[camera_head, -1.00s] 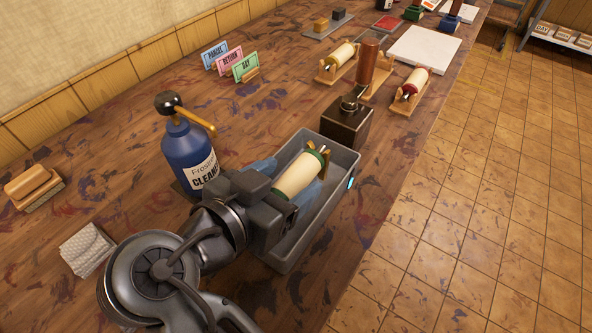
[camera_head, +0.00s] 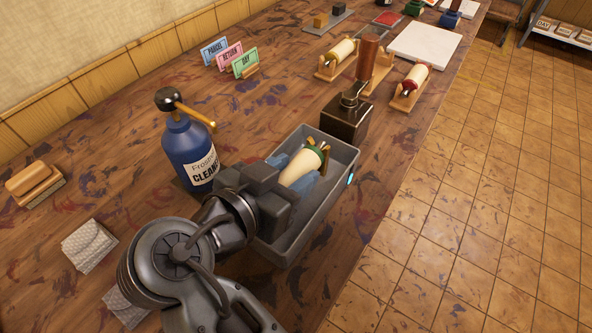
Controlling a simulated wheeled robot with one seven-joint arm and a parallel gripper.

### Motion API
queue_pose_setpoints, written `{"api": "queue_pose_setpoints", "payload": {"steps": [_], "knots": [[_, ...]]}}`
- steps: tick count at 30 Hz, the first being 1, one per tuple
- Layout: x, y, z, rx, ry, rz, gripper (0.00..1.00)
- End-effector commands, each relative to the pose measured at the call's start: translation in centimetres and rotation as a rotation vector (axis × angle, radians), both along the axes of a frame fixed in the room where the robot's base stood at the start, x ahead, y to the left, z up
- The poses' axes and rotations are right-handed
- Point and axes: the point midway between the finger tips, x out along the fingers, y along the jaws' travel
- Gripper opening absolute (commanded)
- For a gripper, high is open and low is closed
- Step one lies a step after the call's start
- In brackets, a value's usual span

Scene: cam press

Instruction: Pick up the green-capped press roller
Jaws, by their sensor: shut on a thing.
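The green-capped press roller (camera_head: 298,168) has a cream body, and its far green cap shows. It lies lengthwise in a grey tray (camera_head: 346,164). My gripper (camera_head: 283,188) is at the roller's near end, inside the tray, and shut on the roller. The gripper body hides the near end and the exact contact. Light blue material shows on both sides of the roller; I cannot tell what it is. I cannot tell whether the roller is clear of the tray floor.
A blue cleaner bottle (camera_head: 186,150) stands close left of the tray. A dark block with a metal top (camera_head: 345,120) stands just behind it. A yellow-capped roller (camera_head: 340,55) and a red-capped roller (camera_head: 413,82) rest on wooden stands farther back. The table's right edge is near.

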Motion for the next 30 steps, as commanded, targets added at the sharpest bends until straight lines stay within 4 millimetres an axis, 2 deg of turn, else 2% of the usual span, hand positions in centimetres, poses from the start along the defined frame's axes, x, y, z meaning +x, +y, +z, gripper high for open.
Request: {"api": "queue_pose_setpoints", "payload": {"steps": [1, 5, 14, 17, 23, 30], "knots": [[0.0, 0.0, 0.0, 0.000, 0.000, 0.000, 0.10], [0.0, 0.0, 0.0, 0.001, -0.001, 0.000, 0.00], [0.0, 0.0, 0.4, 0.001, -0.001, -0.001, 0.00], [0.0, 0.1, 1.1, 0.002, -0.002, 0.000, 0.00], [0.1, 0.0, 4.2, 0.006, -0.006, -0.003, 0.00], [0.1, -5.3, 7.1, 0.003, -0.006, -0.006, 0.00]]}}
